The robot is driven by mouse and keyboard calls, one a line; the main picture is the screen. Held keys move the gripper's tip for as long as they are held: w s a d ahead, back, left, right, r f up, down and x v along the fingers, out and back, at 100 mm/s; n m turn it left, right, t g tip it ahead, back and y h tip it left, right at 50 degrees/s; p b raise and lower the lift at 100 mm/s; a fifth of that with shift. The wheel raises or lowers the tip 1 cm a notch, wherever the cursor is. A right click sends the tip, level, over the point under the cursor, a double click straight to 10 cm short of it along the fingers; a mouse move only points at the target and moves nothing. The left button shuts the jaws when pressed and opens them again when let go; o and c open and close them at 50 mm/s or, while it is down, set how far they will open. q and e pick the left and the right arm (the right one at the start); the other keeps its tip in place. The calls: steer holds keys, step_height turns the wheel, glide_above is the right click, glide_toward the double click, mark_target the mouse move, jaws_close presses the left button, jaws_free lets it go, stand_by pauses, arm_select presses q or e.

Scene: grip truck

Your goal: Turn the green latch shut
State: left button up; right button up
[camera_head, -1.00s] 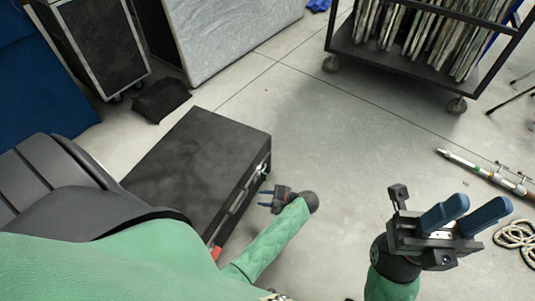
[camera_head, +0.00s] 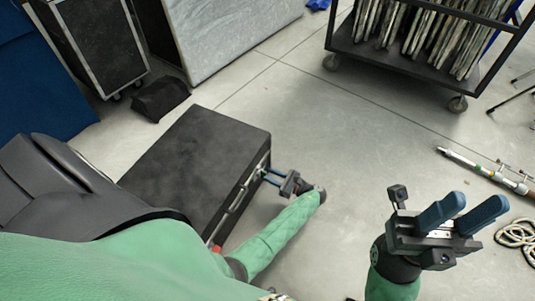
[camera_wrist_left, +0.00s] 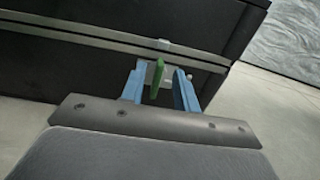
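A black case (camera_head: 195,165) lies on the floor with metal trim along its front side. The green latch (camera_wrist_left: 157,79) stands out from that side and shows upright in the left wrist view. My left gripper (camera_head: 267,176) is open at the right end of the case's front. In the left wrist view my left gripper (camera_wrist_left: 159,85) has one blue finger on each side of the latch, with visible gaps. In the head view the latch is too small to make out clearly. My right gripper (camera_head: 462,212) is open and empty, well away from the case.
A wheeled cart (camera_head: 400,60) with upright panels stands at the back right. A dark wheeled case (camera_head: 95,45) and a grey-covered box (camera_head: 225,35) stand behind the case. The middle floor is clear.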

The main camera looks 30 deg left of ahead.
arm_select(q)
steer(key=shift+s+a, duration=0.15)
steer(key=shift+a, duration=1.05)
jaws_close()
